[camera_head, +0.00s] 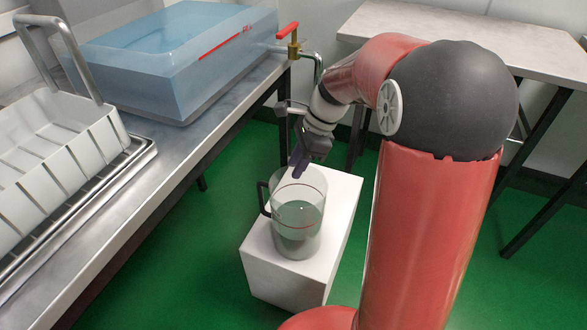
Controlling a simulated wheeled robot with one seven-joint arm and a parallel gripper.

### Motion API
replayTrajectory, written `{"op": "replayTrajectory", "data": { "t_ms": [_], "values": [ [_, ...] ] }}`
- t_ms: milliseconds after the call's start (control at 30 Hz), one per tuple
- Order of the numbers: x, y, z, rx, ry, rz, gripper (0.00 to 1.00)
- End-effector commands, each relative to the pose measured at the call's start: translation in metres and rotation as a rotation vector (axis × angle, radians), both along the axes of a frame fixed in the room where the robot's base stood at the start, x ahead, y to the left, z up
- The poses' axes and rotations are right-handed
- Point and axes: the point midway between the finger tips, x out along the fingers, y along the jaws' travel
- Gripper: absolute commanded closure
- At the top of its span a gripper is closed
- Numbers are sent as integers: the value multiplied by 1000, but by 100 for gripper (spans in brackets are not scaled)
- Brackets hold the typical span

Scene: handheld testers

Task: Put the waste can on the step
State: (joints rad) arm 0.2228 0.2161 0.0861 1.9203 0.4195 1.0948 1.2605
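Part of the step's top is hidden behind the can.
A metal bench (150,160) on the left carries a blue tank (160,55) with a red-handled tap (288,38) and a white rack (50,160). A grey table (480,45) stands at the back right. Green floor is open around the step.

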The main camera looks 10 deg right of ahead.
Motion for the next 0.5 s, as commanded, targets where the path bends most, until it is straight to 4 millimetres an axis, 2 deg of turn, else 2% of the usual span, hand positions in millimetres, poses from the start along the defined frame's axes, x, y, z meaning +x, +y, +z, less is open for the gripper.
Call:
{"op": "replayTrajectory", "data": {
  "t_ms": [33,200,300,500],
  "values": [
    [1,-5,14,-1,-5,-2,73],
    [1,-19,48,-1,-4,-1,73],
    [0,-26,64,-1,-4,-2,73],
    [-1,-33,82,-1,-3,3,73]
  ]
}}
